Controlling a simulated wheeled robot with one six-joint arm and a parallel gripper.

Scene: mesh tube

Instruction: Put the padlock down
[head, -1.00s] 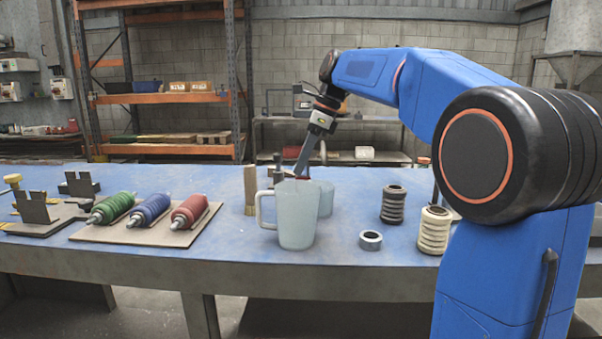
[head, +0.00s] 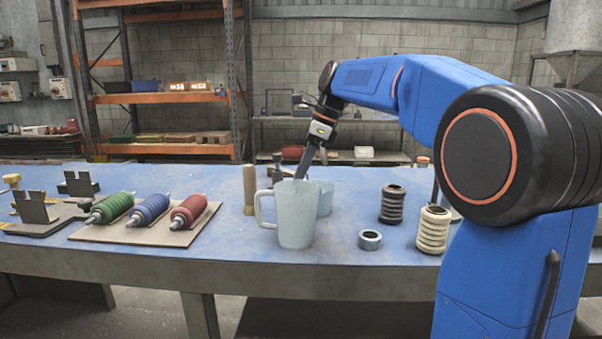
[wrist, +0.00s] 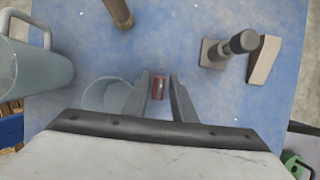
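The padlock (wrist: 158,90) is a small red block in the wrist view, just above the blue table top or on it; I cannot tell which. It lies between my gripper's two grey fingers (wrist: 160,82), with a narrow gap seen on each side. My gripper looks open around it. In the head view my gripper (head: 311,152) points down behind the tall pale jug (head: 296,220). Its fingertips and the padlock are hidden there by the jug.
A wooden-handled tool (wrist: 120,12) and a dark metal tool (wrist: 228,50) stand farther off. A tray (head: 105,233) of coloured rollers lies left.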

